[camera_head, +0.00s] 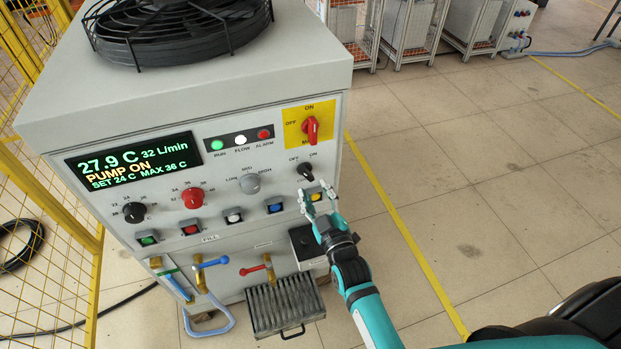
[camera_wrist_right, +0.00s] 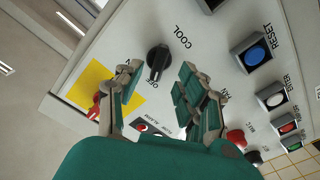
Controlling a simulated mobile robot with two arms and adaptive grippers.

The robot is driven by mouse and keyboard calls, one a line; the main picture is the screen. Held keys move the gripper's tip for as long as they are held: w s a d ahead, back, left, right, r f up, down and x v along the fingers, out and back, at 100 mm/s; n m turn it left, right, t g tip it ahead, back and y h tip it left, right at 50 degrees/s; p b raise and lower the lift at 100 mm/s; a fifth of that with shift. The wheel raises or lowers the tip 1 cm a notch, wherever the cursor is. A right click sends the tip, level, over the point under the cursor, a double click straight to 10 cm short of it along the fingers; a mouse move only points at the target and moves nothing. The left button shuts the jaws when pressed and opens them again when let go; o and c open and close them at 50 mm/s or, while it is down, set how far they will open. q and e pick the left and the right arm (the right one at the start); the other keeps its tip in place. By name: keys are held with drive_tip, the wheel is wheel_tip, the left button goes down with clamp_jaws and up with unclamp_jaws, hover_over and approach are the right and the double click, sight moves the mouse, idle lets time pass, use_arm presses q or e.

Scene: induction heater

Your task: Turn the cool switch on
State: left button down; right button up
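The cool switch (camera_head: 305,171) is a small black rotary knob with OFF and ON labels above it, on the front panel of the grey machine. In the right wrist view the black knob (camera_wrist_right: 157,62) sits beside the word COOL, just beyond and between my fingertips. My right gripper (camera_head: 316,194) is open and empty, just below the knob in the head view; its fingers also show in the right wrist view (camera_wrist_right: 160,82). No contact with the knob is visible. Which label the knob points to is hard to tell. My left gripper is not in view.
A red main switch (camera_head: 310,128) on a yellow plate is above the knob. Push buttons, including a blue one (camera_head: 275,207), line the panel below. A display (camera_head: 133,162) reads PUMP ON. A grey slotted tray (camera_head: 285,308) juts out lower down.

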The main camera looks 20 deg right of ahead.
sight(309, 178)
drive_tip(key=shift+w, duration=2.3)
drive_tip(key=shift+c, duration=0.2)
clamp_jaws()
